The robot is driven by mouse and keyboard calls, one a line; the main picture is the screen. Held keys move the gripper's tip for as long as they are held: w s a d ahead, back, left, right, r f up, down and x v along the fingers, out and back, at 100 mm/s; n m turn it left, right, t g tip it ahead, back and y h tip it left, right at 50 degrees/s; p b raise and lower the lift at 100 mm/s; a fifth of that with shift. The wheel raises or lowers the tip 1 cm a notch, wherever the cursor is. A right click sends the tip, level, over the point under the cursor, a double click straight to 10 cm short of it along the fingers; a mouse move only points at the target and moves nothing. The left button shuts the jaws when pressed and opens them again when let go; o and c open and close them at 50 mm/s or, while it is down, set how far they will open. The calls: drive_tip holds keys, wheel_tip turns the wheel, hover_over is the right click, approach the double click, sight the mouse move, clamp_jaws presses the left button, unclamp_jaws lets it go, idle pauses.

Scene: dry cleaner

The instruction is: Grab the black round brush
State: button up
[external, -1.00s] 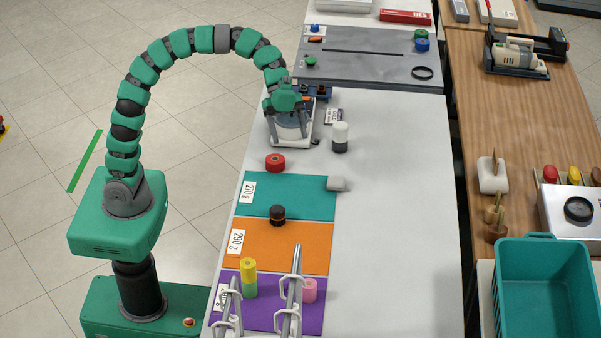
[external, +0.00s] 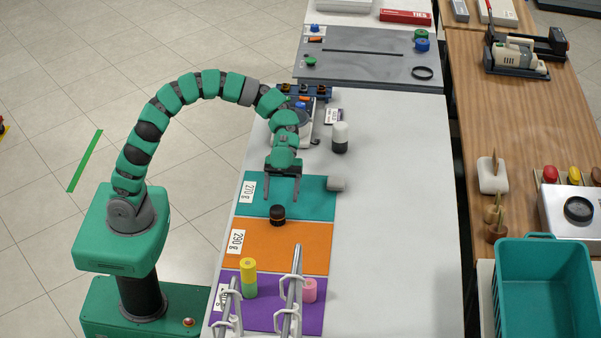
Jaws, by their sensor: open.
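A small black round object (external: 277,214), which looks like the black round brush, stands on the orange mat (external: 305,245) near its back edge. A thin brownish band shows around it. My gripper (external: 282,197) is open and empty over the teal mat (external: 318,208), with its two fingers spread. In the picture the fingertips are just behind the black brush, apart from it. How high they are above the table is hard to tell.
A grey-white block (external: 336,184) lies at the teal mat's right edge. A white-and-black cylinder (external: 340,137) stands farther back. Yellow-green (external: 249,277) and pink (external: 309,290) pieces and metal rails (external: 297,280) are at the front. The table's right side is clear.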

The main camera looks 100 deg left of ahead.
sight(277, 218)
drive_tip(key=shift+x, duration=1.05)
drive_tip(key=shift+s+f+b+x, duration=0.15)
drive_tip(key=shift+b+x, duration=0.4)
drive_tip(key=shift+x, duration=0.8)
drive_tip(key=shift+s+f+b+x, duration=0.15)
drive_tip(key=shift+b+x, duration=0.4)
drive_tip(key=shift+x, duration=0.8)
drive_tip(key=shift+a+r, duration=0.15)
drive_tip(key=c, duration=1.1)
